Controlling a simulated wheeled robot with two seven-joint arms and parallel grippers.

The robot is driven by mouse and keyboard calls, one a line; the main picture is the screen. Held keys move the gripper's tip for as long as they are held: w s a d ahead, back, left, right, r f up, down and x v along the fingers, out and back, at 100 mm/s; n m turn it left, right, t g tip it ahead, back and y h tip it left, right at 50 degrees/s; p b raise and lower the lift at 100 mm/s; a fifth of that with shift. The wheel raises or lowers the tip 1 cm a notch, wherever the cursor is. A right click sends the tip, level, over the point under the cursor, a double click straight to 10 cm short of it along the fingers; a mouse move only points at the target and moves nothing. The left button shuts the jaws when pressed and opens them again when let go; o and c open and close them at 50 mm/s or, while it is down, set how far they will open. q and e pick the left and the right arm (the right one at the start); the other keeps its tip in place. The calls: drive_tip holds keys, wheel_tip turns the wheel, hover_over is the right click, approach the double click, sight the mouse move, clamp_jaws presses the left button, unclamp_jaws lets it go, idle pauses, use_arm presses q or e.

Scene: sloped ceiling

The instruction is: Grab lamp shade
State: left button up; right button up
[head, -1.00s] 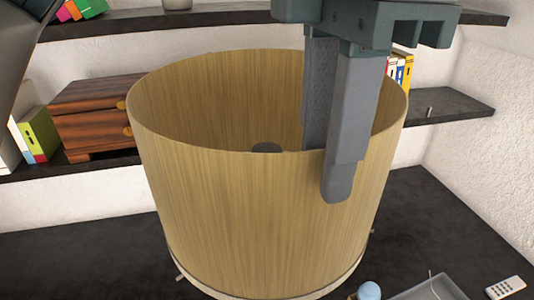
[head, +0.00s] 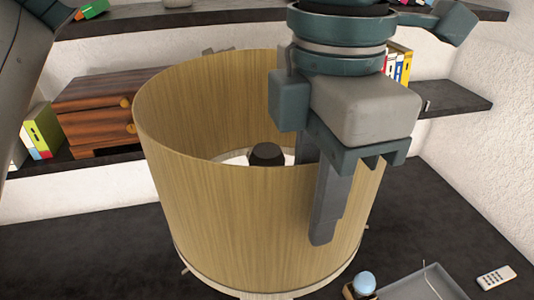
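The lamp shade (head: 220,215) is a large round wood-grain drum, open at the top, standing upright in the middle of the head view. A dark round piece (head: 267,155) shows inside it. One finger is inside the shade and the other is outside, in front of the wall. The fingers look apart with the wall between them. The inner fingertip is hidden behind the wall, so contact there cannot be seen.
The shade is above a dark surface (head: 80,255). A grey tray (head: 415,287), a blue ball (head: 365,282) and a white remote (head: 497,277) lie at the lower right. Behind are a shelf (head: 450,99) with books and a wooden drawer box (head: 95,112).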

use_arm(q)
clamp_jaws()
idle(1.4)
